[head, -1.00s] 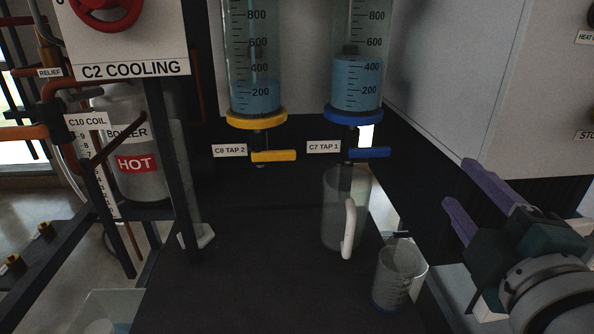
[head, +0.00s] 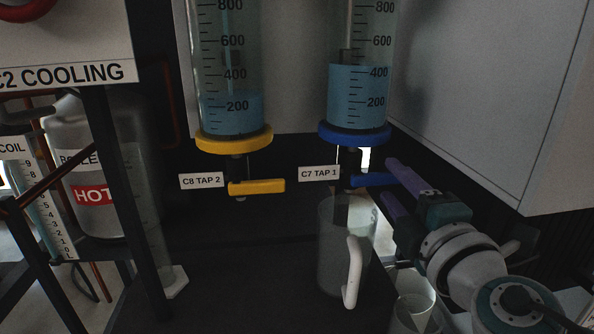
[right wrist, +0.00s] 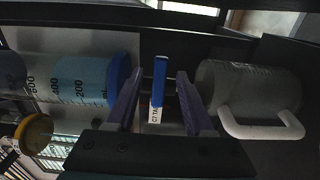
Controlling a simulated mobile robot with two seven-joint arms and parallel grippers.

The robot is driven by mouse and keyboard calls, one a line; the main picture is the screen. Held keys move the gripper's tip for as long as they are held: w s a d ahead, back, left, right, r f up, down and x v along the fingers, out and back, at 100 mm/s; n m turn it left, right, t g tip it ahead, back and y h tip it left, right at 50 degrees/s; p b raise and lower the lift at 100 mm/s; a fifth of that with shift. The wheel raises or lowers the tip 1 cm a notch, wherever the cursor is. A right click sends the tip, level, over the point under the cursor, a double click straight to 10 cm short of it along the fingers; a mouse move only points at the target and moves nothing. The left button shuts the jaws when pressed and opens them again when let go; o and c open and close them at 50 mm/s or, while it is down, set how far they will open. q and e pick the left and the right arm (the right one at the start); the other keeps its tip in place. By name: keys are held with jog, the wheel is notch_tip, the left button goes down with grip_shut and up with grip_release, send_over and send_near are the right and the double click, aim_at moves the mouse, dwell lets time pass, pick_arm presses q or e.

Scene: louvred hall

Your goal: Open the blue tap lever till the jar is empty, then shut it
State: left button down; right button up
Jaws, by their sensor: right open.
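The blue tap lever (head: 374,180) sticks out to the right, level, under the jar with the blue collar (head: 354,133), beside the label C7 TAP 1 (head: 319,173). That jar holds blue liquid (head: 358,92) to a little above the 400 mark. A clear jug (head: 337,248) with a white handle stands below the tap. My right gripper (head: 388,182) is open at the lever's free end. In the right wrist view the lever (right wrist: 159,82) lies between the two purple fingers (right wrist: 158,98), with gaps on both sides. My left gripper is not in view.
A second jar with a yellow collar (head: 234,139) and yellow lever (head: 257,187) hangs to the left. A clear beaker (head: 412,314) stands below my right gripper. A pale panel (head: 480,100) rises close on the right. A boiler marked HOT (head: 94,195) stands at far left.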

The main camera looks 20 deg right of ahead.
jog(key=shift+b+x, duration=0.4)
jog(key=shift+x, duration=0.9)
grip_shut()
dwell(0.7)
